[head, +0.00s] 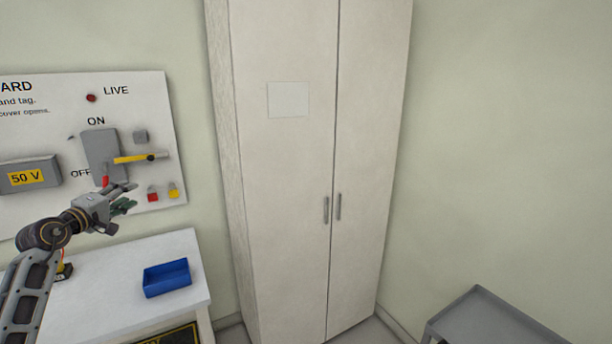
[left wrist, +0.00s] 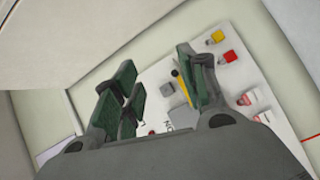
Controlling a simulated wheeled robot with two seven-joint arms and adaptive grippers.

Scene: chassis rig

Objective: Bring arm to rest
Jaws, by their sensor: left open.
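My left gripper (head: 122,199) is in front of the lower part of the white wall board at the left of the head view. Its fingers are apart and nothing shows between them. In the left wrist view the green-padded fingers (left wrist: 155,95) are spread, with the tilted board (left wrist: 225,85) beyond them. My left arm comes in from the lower left above the white table. My right gripper is not in view.
The board (head: 60,120) carries a grey switch box, a yellow lever (head: 138,158) and a 50 V box (head: 28,176). A blue tray (head: 167,288) sits on the white table (head: 110,300). A tall cabinet (head: 290,160) stands centrally; a grey cart (head: 480,318) is lower right.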

